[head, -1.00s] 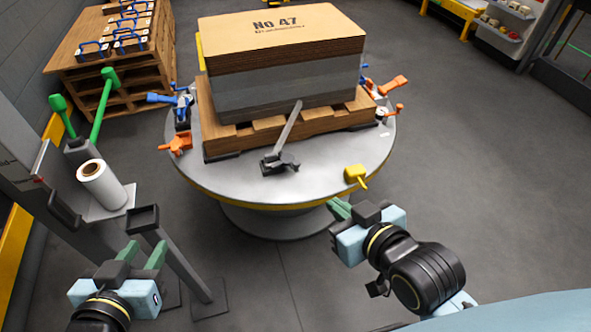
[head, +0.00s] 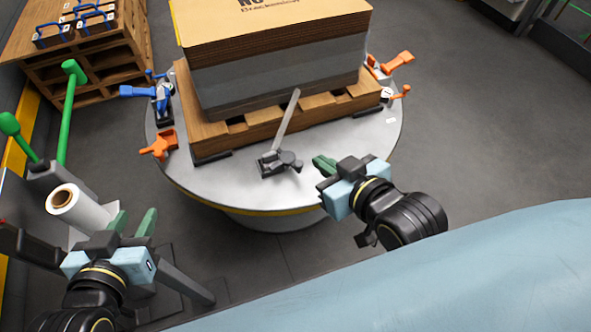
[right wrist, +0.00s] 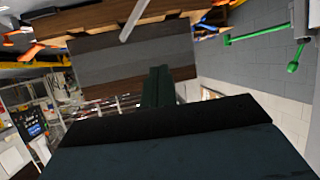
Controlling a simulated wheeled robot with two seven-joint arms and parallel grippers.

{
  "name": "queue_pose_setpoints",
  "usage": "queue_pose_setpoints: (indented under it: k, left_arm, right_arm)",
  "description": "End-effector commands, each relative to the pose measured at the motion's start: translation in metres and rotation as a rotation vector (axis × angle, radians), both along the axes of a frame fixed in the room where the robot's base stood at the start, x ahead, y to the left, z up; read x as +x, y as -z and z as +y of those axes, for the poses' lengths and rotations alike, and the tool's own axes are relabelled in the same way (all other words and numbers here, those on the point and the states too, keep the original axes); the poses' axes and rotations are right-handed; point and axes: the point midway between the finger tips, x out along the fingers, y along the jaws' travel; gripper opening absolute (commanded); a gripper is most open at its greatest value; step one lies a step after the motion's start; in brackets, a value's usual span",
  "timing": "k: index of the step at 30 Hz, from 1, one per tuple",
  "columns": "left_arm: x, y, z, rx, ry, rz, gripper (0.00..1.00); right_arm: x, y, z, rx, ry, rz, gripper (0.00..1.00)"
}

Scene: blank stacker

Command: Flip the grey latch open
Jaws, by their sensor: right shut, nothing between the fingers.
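The grey latch (head: 279,160) sits at the front edge of the round table (head: 215,182). Its long flat grey lever (head: 287,118) stands up, leaning right, in front of the pallet. The lever also shows at the top of the right wrist view (right wrist: 132,21). My right gripper (head: 321,165) is shut and empty, with its green fingertips just right of the latch and apart from it. The shut fingers also show in the right wrist view (right wrist: 158,84). My left gripper (head: 133,220) is open and empty at lower left, far from the latch.
A wooden pallet (head: 212,138) with a grey and brown stack (head: 280,82) fills the table behind the latch. Blue (head: 140,91) and orange (head: 160,145) clamps sit left; another orange clamp (head: 397,63) sits right. A film roll (head: 75,205) stands near my left gripper.

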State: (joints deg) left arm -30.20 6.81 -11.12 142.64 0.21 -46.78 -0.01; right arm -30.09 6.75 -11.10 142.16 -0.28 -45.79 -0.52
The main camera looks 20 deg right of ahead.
Motion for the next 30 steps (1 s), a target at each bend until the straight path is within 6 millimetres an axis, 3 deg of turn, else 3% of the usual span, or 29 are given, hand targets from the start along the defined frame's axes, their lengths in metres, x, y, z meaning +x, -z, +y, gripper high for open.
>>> queue_pose_setpoints:
  k: [5,9,12,17,21,25,30]
  left_arm:
    - [-0.001,0.001,0.0,0.004,-0.001,0.015,0.36]
    - [-0.004,0.006,0.003,0.015,-0.003,0.053,0.36]
    - [-0.009,0.012,0.006,0.028,-0.008,0.098,0.36]
    - [-0.014,0.019,0.009,0.04,-0.012,0.146,0.36]
    - [-0.017,0.024,0.011,0.048,-0.015,0.178,0.36]
    - [-0.02,0.026,0.012,0.053,-0.017,0.197,0.36]
    - [-0.02,0.027,0.012,0.055,-0.016,0.205,0.36]
  right_arm:
    - [0.026,0.021,-0.022,-0.183,0.026,-0.112,0.0]
    - [0.051,0.051,-0.045,-0.497,0.008,-0.273,0.0]
    - [0.06,0.076,-0.051,-0.746,-0.057,-0.392,0.0]
    - [0.057,0.121,-0.037,-1.074,-0.232,-0.573,0.0]
    - [0.04,0.157,-0.016,-1.241,-0.39,-0.71,0.0]
    - [0.025,0.177,0.0,-1.31,-0.488,-0.8,0.0]
    - [0.017,0.186,0.008,-1.335,-0.533,-0.848,0.0]
